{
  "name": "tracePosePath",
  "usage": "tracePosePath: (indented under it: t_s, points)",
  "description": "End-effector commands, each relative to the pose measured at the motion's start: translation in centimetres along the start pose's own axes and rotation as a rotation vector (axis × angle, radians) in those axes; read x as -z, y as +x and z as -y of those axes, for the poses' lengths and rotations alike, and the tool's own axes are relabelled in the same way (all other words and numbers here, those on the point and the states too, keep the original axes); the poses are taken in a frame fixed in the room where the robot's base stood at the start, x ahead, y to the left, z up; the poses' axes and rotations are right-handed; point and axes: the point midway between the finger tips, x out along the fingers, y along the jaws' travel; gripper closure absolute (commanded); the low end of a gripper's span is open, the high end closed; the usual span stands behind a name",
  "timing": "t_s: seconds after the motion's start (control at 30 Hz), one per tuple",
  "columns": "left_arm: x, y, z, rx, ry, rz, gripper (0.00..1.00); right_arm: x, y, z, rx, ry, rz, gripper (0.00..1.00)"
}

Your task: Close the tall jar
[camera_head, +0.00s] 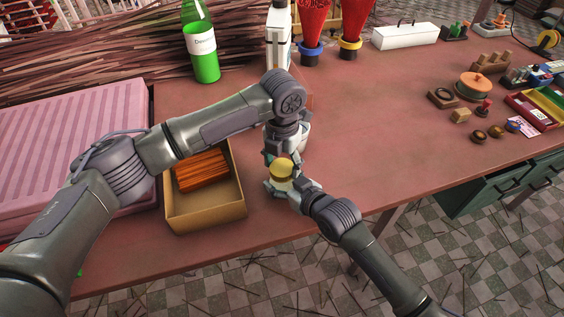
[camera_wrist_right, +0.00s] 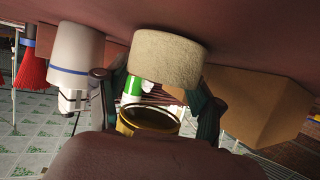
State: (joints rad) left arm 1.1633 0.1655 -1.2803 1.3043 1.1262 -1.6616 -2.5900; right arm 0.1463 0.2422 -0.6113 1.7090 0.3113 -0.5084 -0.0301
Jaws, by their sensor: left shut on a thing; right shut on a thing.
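A golden, hollow lid (camera_head: 281,168) shows in the head view with its pale top up. In the right wrist view, which is upside down, the lid (camera_wrist_right: 150,120) has its opening towards a cream cylindrical jar (camera_wrist_right: 165,62), with a gap between them. The jar seems to stand on the table and is mostly hidden in the head view. My right gripper (camera_head: 289,186) is shut on the lid, its fingers on either side. My left gripper (camera_head: 271,156) points down right behind the lid and is shut, apparently on the jar. Its contact is hidden.
A cardboard box (camera_head: 207,220) of orange sticks stands left of the grippers. A white container (camera_wrist_right: 75,50) with a blue band stands close to the jar. A green bottle (camera_head: 203,62) stands farther back.

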Motion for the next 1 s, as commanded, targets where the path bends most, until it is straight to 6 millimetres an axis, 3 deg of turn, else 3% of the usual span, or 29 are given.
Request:
tracePosePath:
  t_s: [0.1,0.13,0.3,0.67,0.77,1.0]
  points:
    - [0.0,-0.1,-0.1,-0.001,-0.008,0.002,0.46,-0.2,0.0,0.0,-0.001,0.0,0.004,1.0]
    - [0.0,-0.1,-0.1,-0.001,-0.009,0.002,0.32,-0.2,0.0,0.0,-0.001,0.0,0.004,1.0]
    - [0.0,-0.1,0.0,0.0,-0.01,0.001,0.06,-0.2,0.0,0.0,0.0,0.0,0.004,1.0]
    - [0.0,-0.5,0.0,0.0,-0.01,0.002,0.06,-0.1,0.0,0.0,0.0,0.0,0.004,1.0]
    - [-0.1,-1.7,0.0,0.001,-0.01,0.005,0.06,-0.1,0.0,0.0,0.0,0.0,0.004,1.0]
    - [-0.1,-6.8,0.0,0.0,-0.01,0.005,0.06,-0.2,0.0,0.0,0.0,0.0,0.004,1.0]
